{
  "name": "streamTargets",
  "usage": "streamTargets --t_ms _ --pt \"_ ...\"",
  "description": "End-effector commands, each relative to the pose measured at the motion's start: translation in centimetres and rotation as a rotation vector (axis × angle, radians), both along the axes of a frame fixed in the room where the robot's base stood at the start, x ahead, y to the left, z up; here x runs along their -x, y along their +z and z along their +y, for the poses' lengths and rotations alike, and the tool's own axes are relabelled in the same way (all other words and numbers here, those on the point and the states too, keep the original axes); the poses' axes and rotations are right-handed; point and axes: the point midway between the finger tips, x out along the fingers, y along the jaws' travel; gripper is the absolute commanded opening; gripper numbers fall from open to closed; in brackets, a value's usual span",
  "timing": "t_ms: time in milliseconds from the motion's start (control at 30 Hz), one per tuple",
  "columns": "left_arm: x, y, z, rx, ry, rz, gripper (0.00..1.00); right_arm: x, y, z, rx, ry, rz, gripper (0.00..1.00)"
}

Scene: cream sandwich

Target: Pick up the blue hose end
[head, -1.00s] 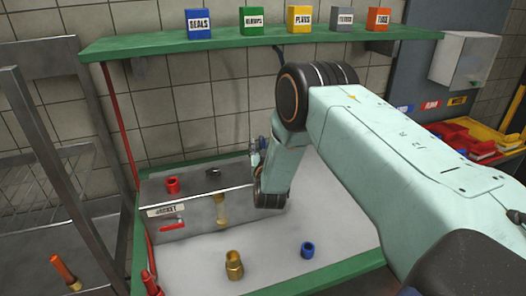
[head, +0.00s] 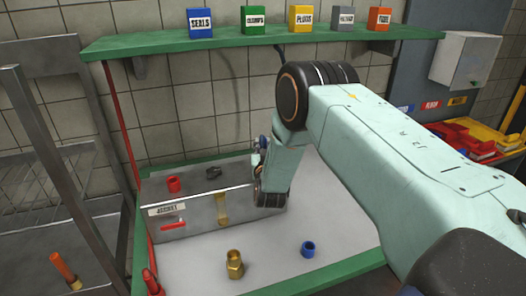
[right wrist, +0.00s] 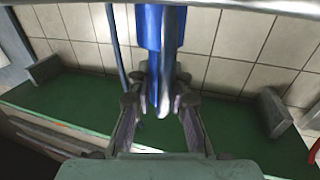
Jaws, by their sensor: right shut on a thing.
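The blue hose end (right wrist: 150,28) shows in the right wrist view as a bright blue piece narrowing downward between the fingers of my right gripper (right wrist: 159,92). That gripper is shut on it. In the head view my right gripper (head: 259,146) shows only in small part beside my wrist, above the back of the bench, and the hose end cannot be made out clearly there. My left gripper is in neither view.
A brass fitting (head: 234,264) and blue ring (head: 308,249) lie in front. A green shelf (head: 240,40) with several labelled boxes hangs above.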

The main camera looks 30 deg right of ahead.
Motion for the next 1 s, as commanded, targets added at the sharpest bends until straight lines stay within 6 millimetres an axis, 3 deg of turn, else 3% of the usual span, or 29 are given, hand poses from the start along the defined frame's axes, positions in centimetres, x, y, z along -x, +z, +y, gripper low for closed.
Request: streamTargets --t_ms 367,800,1000 --pt "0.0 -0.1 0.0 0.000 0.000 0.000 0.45 0.0 1.5 0.0 -0.001 0.000 -0.003 0.00" --pt "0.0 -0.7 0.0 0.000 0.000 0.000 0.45 0.0 7.9 0.0 -0.001 -0.001 -0.004 0.00" --pt "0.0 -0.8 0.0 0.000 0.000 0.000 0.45 0.0 9.7 0.0 0.000 0.000 -0.002 0.00"
